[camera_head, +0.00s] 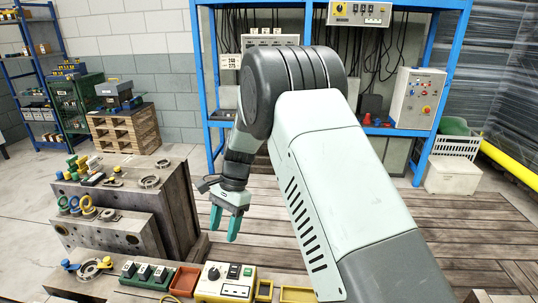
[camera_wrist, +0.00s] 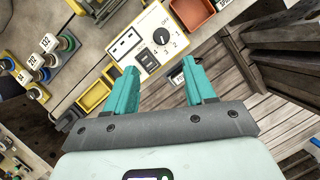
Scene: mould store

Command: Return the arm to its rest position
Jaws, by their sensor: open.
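My gripper (camera_head: 231,222) has two teal fingers and hangs pointing down in the head view. It is to the right of the mould blocks and above the wooden floor and the front bench edge. In the wrist view the fingers of my gripper (camera_wrist: 160,88) stand wide apart with nothing between them. My arm bends down from the upper middle and fills the right centre of the head view, hiding part of the blue rack behind it.
Steel mould blocks (camera_head: 130,205) with rings and small parts stand left of my gripper. A yellow control box (camera_head: 224,284), red bin (camera_head: 186,280) and green-black switch row (camera_head: 145,274) lie on the front bench. A blue rack (camera_head: 213,100) stands behind. Wooden floor (camera_head: 460,232) is clear at right.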

